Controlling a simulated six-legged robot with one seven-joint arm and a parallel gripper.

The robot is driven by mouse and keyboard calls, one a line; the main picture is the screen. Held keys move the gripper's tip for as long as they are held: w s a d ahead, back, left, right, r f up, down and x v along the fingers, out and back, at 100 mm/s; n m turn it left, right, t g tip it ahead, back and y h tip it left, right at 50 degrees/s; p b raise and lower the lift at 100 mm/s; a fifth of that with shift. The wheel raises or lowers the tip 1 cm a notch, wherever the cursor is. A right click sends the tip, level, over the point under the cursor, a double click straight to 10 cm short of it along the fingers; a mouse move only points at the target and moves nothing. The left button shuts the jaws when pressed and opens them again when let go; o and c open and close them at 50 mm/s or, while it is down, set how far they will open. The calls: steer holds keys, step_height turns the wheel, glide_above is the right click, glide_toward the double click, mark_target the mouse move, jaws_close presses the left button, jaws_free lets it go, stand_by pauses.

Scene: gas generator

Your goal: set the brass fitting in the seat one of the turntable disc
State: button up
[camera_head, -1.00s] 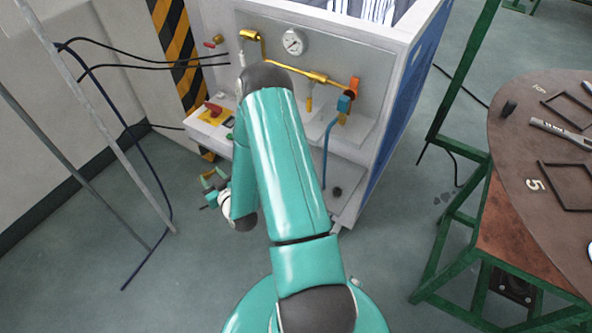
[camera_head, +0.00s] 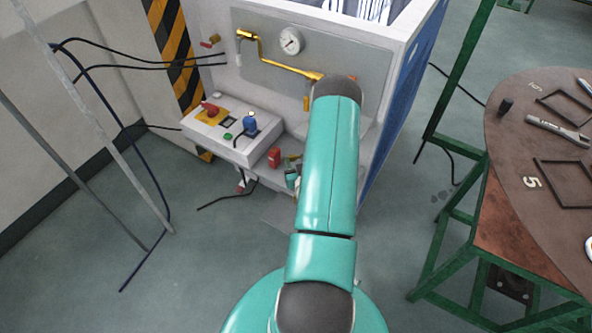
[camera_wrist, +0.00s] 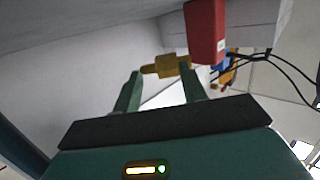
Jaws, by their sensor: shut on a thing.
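My gripper (camera_wrist: 160,71) is shut on the brass fitting (camera_wrist: 167,65), which lies across the fingertips in the wrist view. In the head view my gripper (camera_head: 292,176) is low in front of the generator cabinet, partly hidden by my arm, and a bit of the brass fitting (camera_head: 293,159) shows above it. The brown turntable disc (camera_head: 505,150) is at the far right, well apart from my gripper. It carries black square frames and painted numbers; a 5 is readable, but I cannot make out seat one.
A red block (camera_head: 275,157) stands close to the gripper; it is also near the fitting in the wrist view (camera_wrist: 206,30). A control box (camera_head: 222,136) with red and blue knobs is left of it. The green table frame (camera_head: 455,235) stands right. Floor between is clear.

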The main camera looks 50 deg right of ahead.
steer(key=shift+f, duration=2.4)
steer(key=shift+f, duration=0.1)
steer(key=o, duration=1)
steer(key=shift+s, duration=0.1)
steer(key=v, duration=1.1)
steer(key=shift+s+a, duration=0.25)
steer(key=shift+a, duration=0.05)
